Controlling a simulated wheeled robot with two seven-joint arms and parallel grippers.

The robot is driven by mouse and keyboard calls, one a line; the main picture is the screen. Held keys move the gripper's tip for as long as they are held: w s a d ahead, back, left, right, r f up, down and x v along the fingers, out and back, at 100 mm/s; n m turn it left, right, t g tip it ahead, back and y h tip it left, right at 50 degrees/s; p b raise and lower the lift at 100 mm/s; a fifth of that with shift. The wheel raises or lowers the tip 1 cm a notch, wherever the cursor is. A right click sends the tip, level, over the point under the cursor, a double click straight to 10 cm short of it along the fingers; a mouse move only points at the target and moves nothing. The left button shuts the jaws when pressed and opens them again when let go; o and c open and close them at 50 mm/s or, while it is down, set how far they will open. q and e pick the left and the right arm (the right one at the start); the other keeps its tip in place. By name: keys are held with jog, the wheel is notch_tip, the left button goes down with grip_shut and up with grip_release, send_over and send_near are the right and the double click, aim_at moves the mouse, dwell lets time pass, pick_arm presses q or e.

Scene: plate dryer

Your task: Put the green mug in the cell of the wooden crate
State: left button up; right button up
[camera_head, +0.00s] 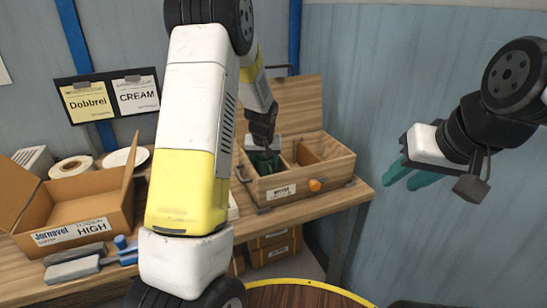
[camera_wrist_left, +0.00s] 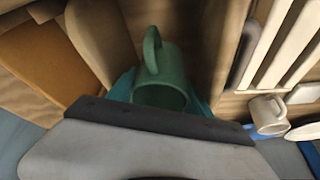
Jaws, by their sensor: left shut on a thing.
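The wooden crate (camera_head: 325,177) stands on the right part of the bench, with its lid open behind it and a divider between cells. My left gripper (camera_head: 265,160) reaches down into its left cell, largely hidden by my arm and the crate wall. In the left wrist view the green mug (camera_wrist_left: 160,78) sits between the teal fingers of my left gripper (camera_wrist_left: 160,95), which is shut on it. The mug's handle points away from the gripper. In the head view only a dark green patch shows in the cell. My right gripper (camera_head: 403,180) is open and empty in the air, right of the crate.
In the left wrist view a white mug (camera_wrist_left: 267,112) stands outside the crate near a slatted rack (camera_wrist_left: 285,50). A round table (camera_head: 300,294) is in front.

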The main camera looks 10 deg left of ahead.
pick_arm(q)
jog(key=shift+f, duration=0.55)
jog(key=o, duration=1.4)
jog(key=shift+s, duration=0.1)
jog(key=shift+a, duration=0.1)
